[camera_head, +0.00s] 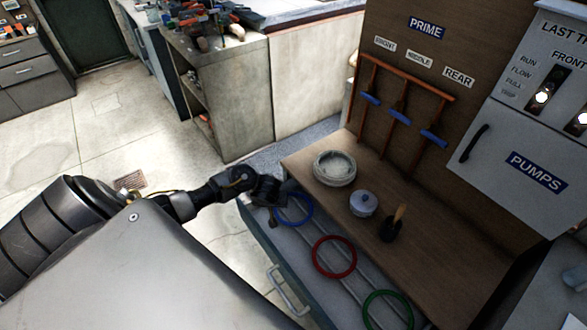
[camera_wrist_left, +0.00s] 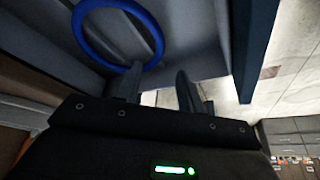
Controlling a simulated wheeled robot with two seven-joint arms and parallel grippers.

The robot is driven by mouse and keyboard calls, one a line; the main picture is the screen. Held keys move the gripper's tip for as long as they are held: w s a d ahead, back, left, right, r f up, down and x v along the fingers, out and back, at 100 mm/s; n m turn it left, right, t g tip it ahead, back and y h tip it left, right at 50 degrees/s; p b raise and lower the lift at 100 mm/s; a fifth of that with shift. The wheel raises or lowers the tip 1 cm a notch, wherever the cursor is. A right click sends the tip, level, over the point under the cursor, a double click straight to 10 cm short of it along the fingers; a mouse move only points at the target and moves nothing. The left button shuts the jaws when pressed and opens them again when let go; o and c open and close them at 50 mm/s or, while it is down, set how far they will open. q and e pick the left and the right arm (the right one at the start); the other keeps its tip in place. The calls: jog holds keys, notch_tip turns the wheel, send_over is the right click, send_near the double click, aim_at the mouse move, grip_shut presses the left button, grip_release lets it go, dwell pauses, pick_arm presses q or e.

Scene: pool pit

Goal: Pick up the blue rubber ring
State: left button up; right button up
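In the left wrist view the blue ring (camera_wrist_left: 157,42) is at the upper left. My left gripper (camera_wrist_left: 157,85) shows two fingers apart, with a gap between them. One fingertip overlaps the ring's lower rim in this view; whether it touches cannot be told. My right gripper is not in view.
A red ring (camera_head: 334,277) and a green ring (camera_head: 388,292) lie further along the ledge. A coiled pale roll (camera_head: 334,168), a small lidded pot (camera_head: 363,203) and a dark holder with a wooden handle (camera_head: 391,229) stand on the shelf. A bench (camera_head: 230,65) stands behind.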

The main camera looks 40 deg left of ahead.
aim_at(275, 210)
pick_arm(q)
jog(key=shift+x, duration=1.15)
jog(key=b+x, duration=0.1)
jog(key=x, duration=0.4)
jog(key=shift+b, duration=0.4)
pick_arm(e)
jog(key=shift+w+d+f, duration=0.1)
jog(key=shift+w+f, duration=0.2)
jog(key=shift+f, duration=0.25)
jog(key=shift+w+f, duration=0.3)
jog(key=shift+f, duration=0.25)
pick_arm(q)
grip_shut()
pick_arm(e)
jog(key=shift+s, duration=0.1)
